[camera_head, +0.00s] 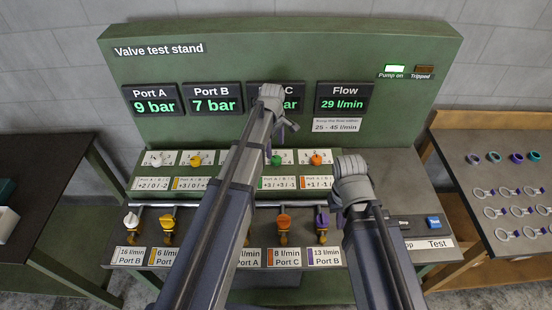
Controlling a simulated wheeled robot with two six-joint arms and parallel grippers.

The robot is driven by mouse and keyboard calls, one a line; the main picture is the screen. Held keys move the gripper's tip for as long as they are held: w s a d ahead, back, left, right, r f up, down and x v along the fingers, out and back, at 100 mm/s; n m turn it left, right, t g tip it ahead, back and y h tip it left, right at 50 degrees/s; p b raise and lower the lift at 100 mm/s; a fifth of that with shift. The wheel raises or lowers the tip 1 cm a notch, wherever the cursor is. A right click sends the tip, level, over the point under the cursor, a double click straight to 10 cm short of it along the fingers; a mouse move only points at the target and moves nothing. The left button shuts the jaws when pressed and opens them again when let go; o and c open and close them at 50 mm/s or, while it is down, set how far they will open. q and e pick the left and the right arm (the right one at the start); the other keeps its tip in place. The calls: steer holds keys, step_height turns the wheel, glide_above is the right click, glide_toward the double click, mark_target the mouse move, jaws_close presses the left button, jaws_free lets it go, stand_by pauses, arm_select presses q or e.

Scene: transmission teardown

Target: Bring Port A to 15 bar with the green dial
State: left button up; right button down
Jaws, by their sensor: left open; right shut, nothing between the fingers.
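The green dial (277,160) sits on the upper row of the valve test stand (400,50). Its label reads +3/+3/-1. The Port A display (154,104) reads 9 bar. My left gripper (288,128) is above the green dial in the picture, open and empty; whether it touches anything cannot be told. My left arm hides most of the Port C display and part of both control rows. My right gripper (339,217) is shut and empty by the purple valve (322,219), mostly hidden behind its own wrist.
The Port B display (214,102) reads 7 bar and the Flow display (343,101) 29 l/min. A note gives 25 - 45 l/min. The Pump on lamp (394,69) is lit. White (155,160), yellow (195,160) and orange (316,159) dials flank the green one.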

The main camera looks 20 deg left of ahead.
mark_target(276, 159)
arm_select(q)
steer(key=f+b, duration=0.5)
steer(key=f, duration=0.1)
steer(key=shift+w+f, duration=0.15)
steer(key=shift+w, duration=0.05)
arm_select(e)
step_height(276, 159, down, 6)
steer(key=shift+f, duration=0.15)
arm_select(q)
jaws_close()
